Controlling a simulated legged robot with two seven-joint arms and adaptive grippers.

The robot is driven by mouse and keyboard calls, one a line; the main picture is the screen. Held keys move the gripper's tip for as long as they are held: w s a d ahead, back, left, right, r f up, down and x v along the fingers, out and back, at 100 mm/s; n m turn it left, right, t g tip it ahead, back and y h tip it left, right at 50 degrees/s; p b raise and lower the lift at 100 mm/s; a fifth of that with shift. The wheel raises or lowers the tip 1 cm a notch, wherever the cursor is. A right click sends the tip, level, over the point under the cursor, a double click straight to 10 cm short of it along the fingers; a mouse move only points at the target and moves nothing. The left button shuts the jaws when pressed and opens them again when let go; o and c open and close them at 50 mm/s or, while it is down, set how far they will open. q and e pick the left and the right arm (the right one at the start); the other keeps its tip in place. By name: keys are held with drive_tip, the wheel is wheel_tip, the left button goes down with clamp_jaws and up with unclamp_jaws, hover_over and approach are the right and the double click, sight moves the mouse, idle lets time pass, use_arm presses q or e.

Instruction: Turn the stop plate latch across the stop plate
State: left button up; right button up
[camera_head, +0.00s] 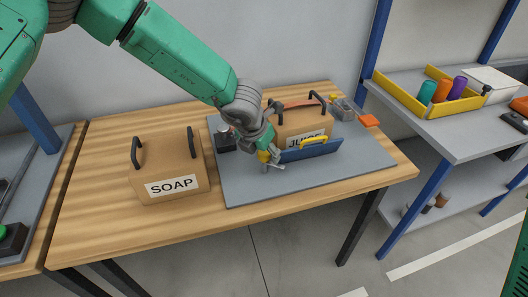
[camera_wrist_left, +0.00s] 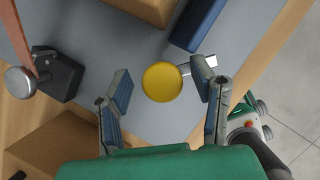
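The stop plate (camera_head: 311,151) is a blue upright bar with a yellow grip, standing in front of the JUICE box (camera_head: 292,124). Its end also shows at the top of the left wrist view (camera_wrist_left: 198,22). The latch has a round yellow knob (camera_wrist_left: 162,82) and a metal lever (camera_wrist_left: 197,65), which points right in that view, in front of the plate's near end. The lever also shows in the head view (camera_head: 275,167). My left gripper (camera_head: 268,152) is over the latch, its fingers apart on either side of the knob; contact is unclear. My right gripper is out of view.
A SOAP box (camera_head: 168,171) stands left of the grey board (camera_head: 335,178). A black clamp block (camera_head: 224,141) sits on the board's left side, and a grey device (camera_head: 343,109) at its back right. A yellow tray (camera_head: 407,98) is on the right shelf. The board's front is clear.

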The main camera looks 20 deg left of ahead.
use_arm(q)
drive_tip(key=shift+s+r, duration=0.1)
drive_tip(key=shift+r, duration=0.2)
drive_tip(key=v, duration=1.1)
drive_tip(key=shift+r, duration=0.15)
